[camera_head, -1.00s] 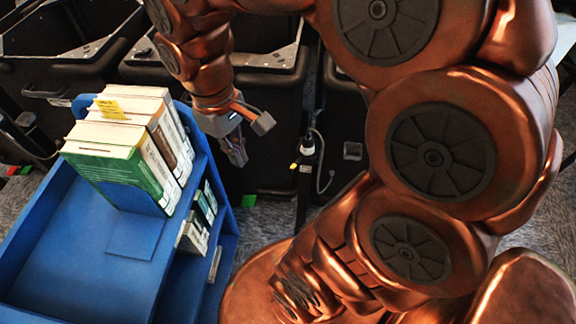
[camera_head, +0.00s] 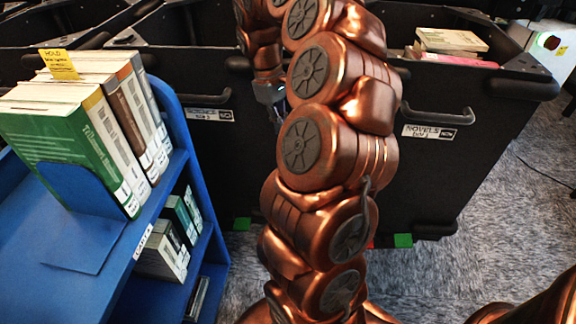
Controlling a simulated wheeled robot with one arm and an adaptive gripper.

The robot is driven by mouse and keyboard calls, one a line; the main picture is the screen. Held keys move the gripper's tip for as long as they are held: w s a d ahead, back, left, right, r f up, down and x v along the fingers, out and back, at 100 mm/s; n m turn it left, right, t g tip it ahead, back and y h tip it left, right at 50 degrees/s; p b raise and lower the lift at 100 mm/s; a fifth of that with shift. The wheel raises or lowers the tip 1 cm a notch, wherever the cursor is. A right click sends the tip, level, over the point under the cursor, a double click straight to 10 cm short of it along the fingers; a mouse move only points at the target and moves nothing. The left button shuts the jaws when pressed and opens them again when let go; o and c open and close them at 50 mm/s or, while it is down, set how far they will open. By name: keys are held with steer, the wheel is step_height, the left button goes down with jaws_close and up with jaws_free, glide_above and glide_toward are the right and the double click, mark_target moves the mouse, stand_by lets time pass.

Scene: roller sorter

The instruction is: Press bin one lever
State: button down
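Two black bins stand side by side, a left bin (camera_head: 222,130) and a right bin (camera_head: 425,170) with a label that reads NOVELS (camera_head: 428,132). I cannot tell which is bin one. Small coloured tabs, which may be levers, show low at their feet: a green tab (camera_head: 242,223) under the left bin, and a red tab (camera_head: 371,243) and a green tab (camera_head: 403,240) under the right one. My gripper (camera_head: 272,100) is in front of the bins, well above the tabs and mostly hidden behind my arm; its fingers are unclear.
A blue book cart (camera_head: 160,215) stands close on the left, with books (camera_head: 95,125) on its top and lower shelves. Books (camera_head: 450,42) lie in the right bin. A bin handle (camera_head: 438,117) sticks out. Carpet at the right (camera_head: 500,220) is mostly clear, with a thin cable.

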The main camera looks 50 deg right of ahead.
stand_by(0.3)
steer(key=b+x, duration=0.1)
steer(key=x, duration=0.8)
steer(key=shift+f+b, duration=0.4)
steer(key=shift+s, duration=0.2)
